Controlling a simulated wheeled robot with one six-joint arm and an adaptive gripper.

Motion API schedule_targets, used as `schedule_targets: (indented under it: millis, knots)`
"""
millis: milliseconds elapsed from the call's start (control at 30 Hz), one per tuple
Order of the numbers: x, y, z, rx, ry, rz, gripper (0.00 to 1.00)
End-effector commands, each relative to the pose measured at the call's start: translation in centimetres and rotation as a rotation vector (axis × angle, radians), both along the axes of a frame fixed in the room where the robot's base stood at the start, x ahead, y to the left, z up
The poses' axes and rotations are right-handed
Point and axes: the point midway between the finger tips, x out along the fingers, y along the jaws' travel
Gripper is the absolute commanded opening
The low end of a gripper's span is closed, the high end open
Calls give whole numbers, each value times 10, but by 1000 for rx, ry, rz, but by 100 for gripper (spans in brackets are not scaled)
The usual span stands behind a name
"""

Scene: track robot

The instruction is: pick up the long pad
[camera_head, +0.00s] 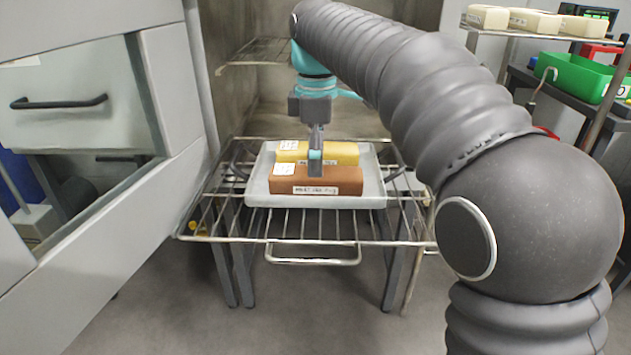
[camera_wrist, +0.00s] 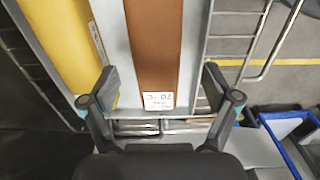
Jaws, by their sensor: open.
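Two long block-shaped pads lie side by side on a grey tray (camera_head: 258,190). The brown pad (camera_head: 316,182) is at the front and the yellow pad (camera_head: 346,152) behind it; both carry white labels. The label text is too small to read surely. In the head view my gripper (camera_head: 316,165) points down at the brown pad. In the wrist view my gripper (camera_wrist: 158,80) is open, its fingers on either side of the brown pad (camera_wrist: 155,40). The left finger overlaps the yellow pad (camera_wrist: 62,40) in that view. I cannot tell whether the fingers touch anything.
The tray rests on a wire rack (camera_head: 300,228) pulled out of an open chamber. A grey door with a black handle (camera_head: 58,102) stands at left. At upper right are pale blocks on a shelf (camera_head: 535,22) and a green bin (camera_head: 575,76).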

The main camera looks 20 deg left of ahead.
Motion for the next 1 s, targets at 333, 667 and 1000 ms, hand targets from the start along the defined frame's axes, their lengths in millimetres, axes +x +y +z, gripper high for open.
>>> schedule_targets:
  millis: [333,667,1000]
  knots:
    - [3,1,-37,0,0,0,88]
    - [4,1,-37,0,0,-1,60]
    - [3,1,-37,0,0,-1,22]
